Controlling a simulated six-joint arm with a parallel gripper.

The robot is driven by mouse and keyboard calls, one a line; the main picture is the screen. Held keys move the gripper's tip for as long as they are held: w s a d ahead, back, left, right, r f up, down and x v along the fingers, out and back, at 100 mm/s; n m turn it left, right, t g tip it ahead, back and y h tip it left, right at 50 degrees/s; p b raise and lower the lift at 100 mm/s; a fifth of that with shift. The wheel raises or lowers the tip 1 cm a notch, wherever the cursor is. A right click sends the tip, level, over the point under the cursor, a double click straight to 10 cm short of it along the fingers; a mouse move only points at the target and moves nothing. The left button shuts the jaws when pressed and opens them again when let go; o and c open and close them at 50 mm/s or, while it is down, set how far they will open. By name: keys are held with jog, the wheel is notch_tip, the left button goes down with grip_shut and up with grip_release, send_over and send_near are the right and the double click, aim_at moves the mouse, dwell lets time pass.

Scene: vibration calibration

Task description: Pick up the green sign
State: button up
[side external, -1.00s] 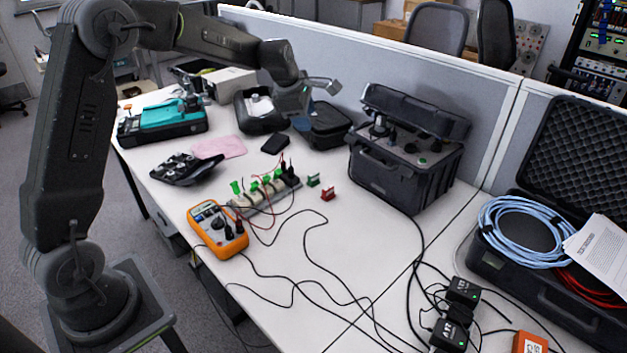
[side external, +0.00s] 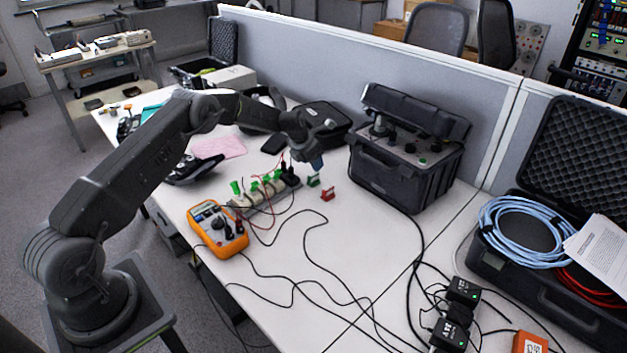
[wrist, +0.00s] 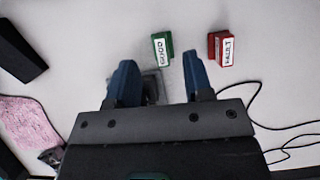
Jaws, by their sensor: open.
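The green sign (wrist: 162,48), a small green block with a white label reading "GOOD", stands on the white table. In the wrist view it is ahead of my gripper (wrist: 158,82), within the span between the two blue fingers but beyond their tips. My gripper is open and empty. In the side view the green sign (side external: 313,181) sits just below and beside my gripper (side external: 316,165), next to the power strip. Contact between them cannot be seen.
A red sign (side external: 328,194) labelled "FAULT" stands close to the right of the green sign. A power strip (side external: 262,190) with green plugs and wires lies to the left. A black equipment case (side external: 400,180) stands to the right, and an orange multimeter (side external: 218,230) lies nearer the front.

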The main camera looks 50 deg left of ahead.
aim_at(315, 174)
jog(key=x, duration=0.2)
jog(key=s+x, duration=0.1)
jog(key=x, duration=0.2)
jog(key=shift+f, duration=0.35)
jog(key=shift+w+f, duration=0.3)
jog(key=shift+f, duration=0.15)
grip_shut()
